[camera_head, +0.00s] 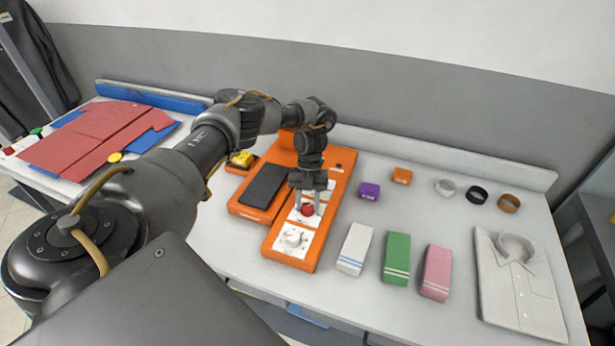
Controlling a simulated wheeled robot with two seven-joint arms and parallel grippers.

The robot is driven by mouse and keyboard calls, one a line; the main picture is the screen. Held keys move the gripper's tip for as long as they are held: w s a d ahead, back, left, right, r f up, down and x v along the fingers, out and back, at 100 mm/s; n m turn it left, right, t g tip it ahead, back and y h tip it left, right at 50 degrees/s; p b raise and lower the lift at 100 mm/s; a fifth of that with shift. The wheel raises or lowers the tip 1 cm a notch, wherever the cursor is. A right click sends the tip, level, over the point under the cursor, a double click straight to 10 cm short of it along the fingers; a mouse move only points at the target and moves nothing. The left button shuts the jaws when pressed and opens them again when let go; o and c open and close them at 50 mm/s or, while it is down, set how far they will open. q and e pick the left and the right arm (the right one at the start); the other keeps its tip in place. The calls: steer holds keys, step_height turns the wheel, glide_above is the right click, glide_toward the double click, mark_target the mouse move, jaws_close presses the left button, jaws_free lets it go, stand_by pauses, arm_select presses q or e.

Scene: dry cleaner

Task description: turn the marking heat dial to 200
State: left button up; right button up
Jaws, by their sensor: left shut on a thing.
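The orange marking machine (281,250) stands on the white table. Its front strip carries white dial panels, with a white dial (293,238) nearest me and a red dial (307,210) just behind it. My left gripper (308,204) points down from above with its fingers on either side of the red dial, shut on it. Its fingers partly cover the panel around that dial, and I cannot read the scale or the pointer. A dark flat pad (263,187) lies on the machine's left part. My right gripper is not in view.
White (355,250), green (396,260) and pink (437,273) blocks stand right of the machine. Purple (370,191) and orange (402,176) tags, several rings and a folded shirt (515,285) lie farther right. Red cloth (95,140) lies on the left table.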

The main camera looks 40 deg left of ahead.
arm_select(q)
steer(key=shift+s+f, duration=0.1)
steer(key=o, duration=1)
steer(key=b+v, duration=0.1)
steer(key=v, duration=0.9)
steer(key=shift+w+r+b, duration=0.2)
steer(key=shift+r+b, duration=0.15)
steer(key=shift+b, duration=0.05)
steer(key=shift+a, duration=0.1)
